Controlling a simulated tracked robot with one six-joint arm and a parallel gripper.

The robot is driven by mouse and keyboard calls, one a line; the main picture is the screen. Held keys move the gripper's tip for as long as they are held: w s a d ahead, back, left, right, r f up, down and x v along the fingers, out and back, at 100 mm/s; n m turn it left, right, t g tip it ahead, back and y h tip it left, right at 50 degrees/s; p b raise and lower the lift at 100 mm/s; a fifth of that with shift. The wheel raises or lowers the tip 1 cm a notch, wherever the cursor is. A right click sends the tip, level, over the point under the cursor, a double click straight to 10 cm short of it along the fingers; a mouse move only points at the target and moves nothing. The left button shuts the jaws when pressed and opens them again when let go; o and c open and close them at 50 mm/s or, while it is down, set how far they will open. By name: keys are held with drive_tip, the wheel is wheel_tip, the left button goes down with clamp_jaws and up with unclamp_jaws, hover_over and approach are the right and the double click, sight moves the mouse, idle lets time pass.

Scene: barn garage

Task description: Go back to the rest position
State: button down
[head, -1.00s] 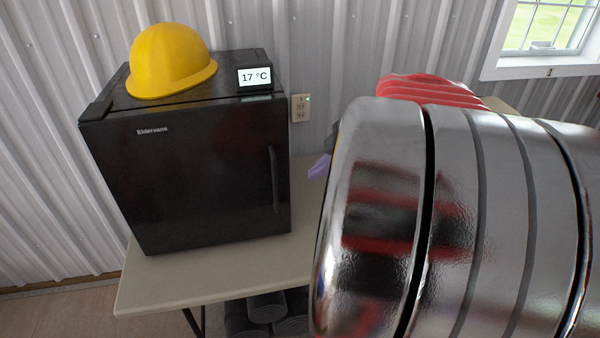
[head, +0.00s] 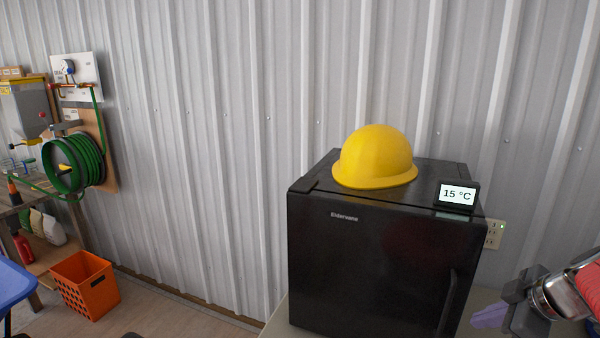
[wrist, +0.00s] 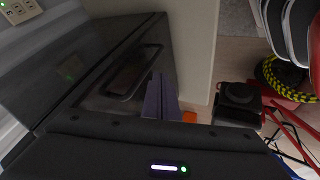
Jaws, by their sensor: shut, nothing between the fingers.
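My gripper (head: 488,317) is at the lower right of the head view, with purple fingers beside the right front of the black mini fridge (head: 372,265). In the wrist view the fingers of my gripper (wrist: 158,95) are together, with nothing between them. The fridge (wrist: 115,35) fills the upper left there, and its recessed-looking handle area (wrist: 132,72) lies beyond the fingertips. I cannot tell whether they touch it. The fridge door is shut in the head view.
A yellow hard hat (head: 376,158) and a display reading 15 °C (head: 456,195) sit on the fridge. A wall outlet (head: 494,234) is behind it. An orange crate (head: 85,287) stands on the floor at left, below a green hose reel (head: 75,162). Floor between crate and fridge looks clear.

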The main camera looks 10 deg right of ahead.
drive_tip(key=s+a+m, duration=0.4)
drive_tip(key=a, duration=0.8)
drive_tip(key=s+a+m+g+h, duration=0.1)
drive_tip(key=s+a+m, duration=0.3)
drive_tip(key=a, duration=0.9)
drive_tip(key=shift+s+a+f+m, duration=0.15)
drive_tip(key=shift+s+a+m, duration=0.15)
drive_tip(key=shift+m, duration=0.2)
